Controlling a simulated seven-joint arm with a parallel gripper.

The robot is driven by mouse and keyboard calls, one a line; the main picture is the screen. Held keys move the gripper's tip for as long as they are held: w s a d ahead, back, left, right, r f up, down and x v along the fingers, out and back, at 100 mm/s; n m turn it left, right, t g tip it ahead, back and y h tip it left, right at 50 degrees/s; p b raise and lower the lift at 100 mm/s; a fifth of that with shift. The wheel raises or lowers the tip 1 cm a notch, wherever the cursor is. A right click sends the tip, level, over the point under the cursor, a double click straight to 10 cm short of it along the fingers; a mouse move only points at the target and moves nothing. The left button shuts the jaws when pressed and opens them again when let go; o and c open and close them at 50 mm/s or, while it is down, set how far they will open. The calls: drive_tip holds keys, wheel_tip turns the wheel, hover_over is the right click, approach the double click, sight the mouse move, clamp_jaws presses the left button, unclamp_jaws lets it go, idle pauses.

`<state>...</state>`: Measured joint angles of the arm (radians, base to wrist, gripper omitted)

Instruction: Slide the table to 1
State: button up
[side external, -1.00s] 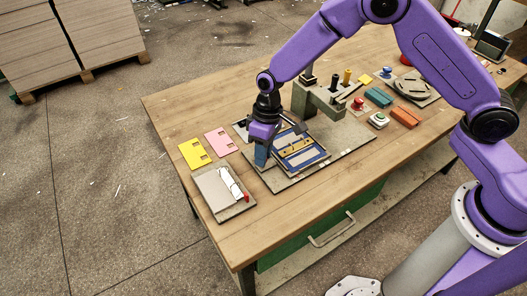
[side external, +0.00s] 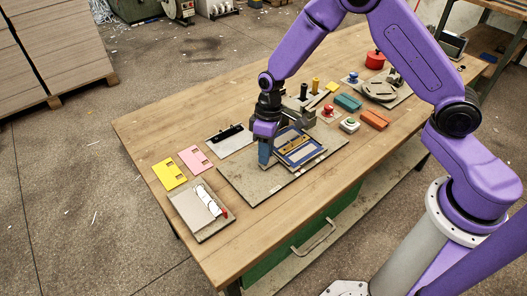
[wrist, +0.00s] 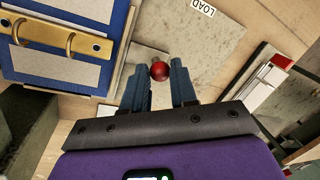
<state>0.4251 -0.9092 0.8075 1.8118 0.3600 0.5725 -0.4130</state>
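The sliding table is a blue-framed carriage (side external: 283,158) with a brass ring-binder strip (side external: 295,146). It lies on a grey base plate (side external: 245,185). In the wrist view its blue edge (wrist: 100,89) and the brass strip (wrist: 60,38) are at upper left. My gripper (side external: 265,160) points down at the table's left edge in the side view, shut on the knob. A LOAD label (wrist: 202,7) is on the plate. No mark 1 is readable.
A tray with grey board (side external: 190,210), a yellow card (side external: 169,175) and a pink card (side external: 195,159) lie to the left. A black-clipped plate (side external: 231,138) is behind. Push buttons (side external: 349,125) and coloured blocks (side external: 375,119) stand to the right. The plate's left part is bare.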

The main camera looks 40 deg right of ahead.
drive_tip(key=o, duration=0.3)
wheel_tip(320, 180, up, 17)
drive_tip(key=w+d, duration=0.2)
drive_tip(key=shift+d, duration=0.4)
drive_tip(key=s+d+n, duration=0.3)
drive_tip(key=s, duration=1.2)
drive_tip(key=s+d+r+n+t+h, duration=0.1)
drive_tip(key=s+d, duration=0.3)
drive_tip(key=s, duration=1)
drive_tip(key=shift+s+d+r+n, duration=0.15)
drive_tip(key=shift+s+d+n, duration=0.2)
drive_tip(key=shift+n, duration=0.55)
